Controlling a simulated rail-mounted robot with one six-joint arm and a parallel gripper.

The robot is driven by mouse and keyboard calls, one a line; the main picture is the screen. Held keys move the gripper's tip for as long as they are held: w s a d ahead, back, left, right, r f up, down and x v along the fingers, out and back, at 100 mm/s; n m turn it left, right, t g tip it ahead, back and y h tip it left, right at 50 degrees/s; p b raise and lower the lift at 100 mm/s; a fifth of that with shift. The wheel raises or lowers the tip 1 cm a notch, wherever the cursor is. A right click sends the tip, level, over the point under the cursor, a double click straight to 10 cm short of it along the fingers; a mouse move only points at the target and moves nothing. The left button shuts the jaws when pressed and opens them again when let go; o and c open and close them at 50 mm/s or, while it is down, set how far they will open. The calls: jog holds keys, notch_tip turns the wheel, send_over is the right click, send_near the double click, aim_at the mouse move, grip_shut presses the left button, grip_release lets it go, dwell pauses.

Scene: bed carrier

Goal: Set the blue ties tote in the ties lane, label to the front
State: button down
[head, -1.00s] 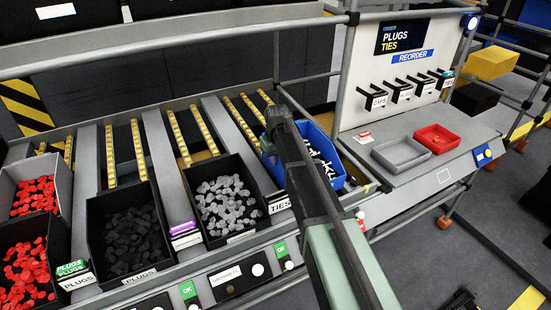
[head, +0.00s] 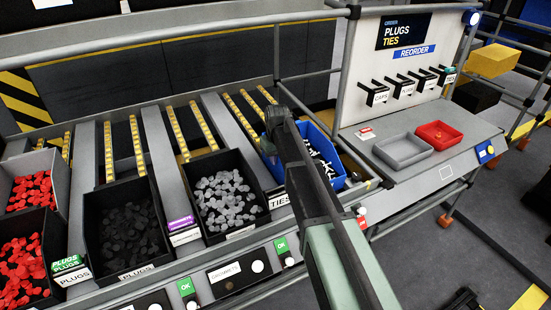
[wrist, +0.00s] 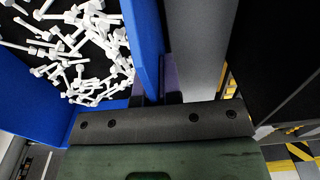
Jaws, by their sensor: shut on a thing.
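The blue tote (head: 336,172) is at the right end of the sloped rack in the head view, at the lane with the TIES label (head: 280,200). It holds white ties, which also show in the wrist view. My gripper (head: 277,122) is at the tote's left side, and my arm covers part of the tote. In the wrist view my gripper (wrist: 157,85) is shut on a blue tote wall (wrist: 146,45), one finger on each side. The tote's front label is not visible. I cannot tell whether the tote rests fully on the lane.
Left of the tote stands a black bin (head: 267,187) of grey parts, close by. Further left are a bin of black plugs (head: 90,235) and bins of red parts. Right is a shelf with a grey tray (head: 378,153) and a red tray (head: 457,134). A post (head: 345,70) rises behind the tote.

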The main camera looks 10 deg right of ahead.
jog(key=shift+f, duration=0.2)
jog(key=c, duration=1.2)
grip_release()
jog(key=shift+r, duration=0.1)
jog(key=r+p, duration=1.1)
jog(key=shift+s+d, duration=0.1)
jog(key=shift+s, duration=0.3)
jog(key=shift+f, duration=0.15)
